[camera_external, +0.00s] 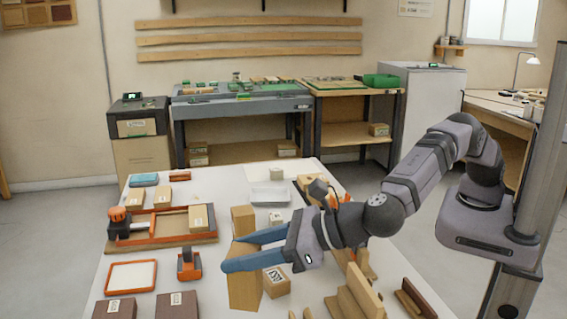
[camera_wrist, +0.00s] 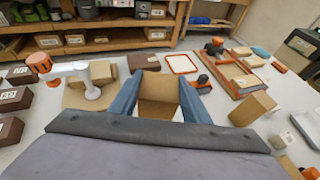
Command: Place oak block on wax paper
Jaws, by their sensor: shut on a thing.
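My gripper (camera_external: 231,253) is shut on a tall tan wooden block, which I take for the oak block (camera_external: 245,292), above the front middle of the white table. In the wrist view the oak block (camera_wrist: 160,96) sits between the two blue fingers. The fingers hide part of it in the outside view, and I cannot tell whether its lower end touches the table. A pale flat sheet (camera_external: 262,173) at the table's far edge may be the wax paper, but I cannot be sure. An orange-framed white panel (camera_external: 131,276) lies at the left.
A small labelled block (camera_external: 277,281) stands just right of the held block. An orange clamp-like tool (camera_external: 189,265) and a wooden tray (camera_external: 160,239) with blocks are at the left. A grey-white tray (camera_external: 270,197) is farther back. Upright wooden boards (camera_external: 360,292) stand front right.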

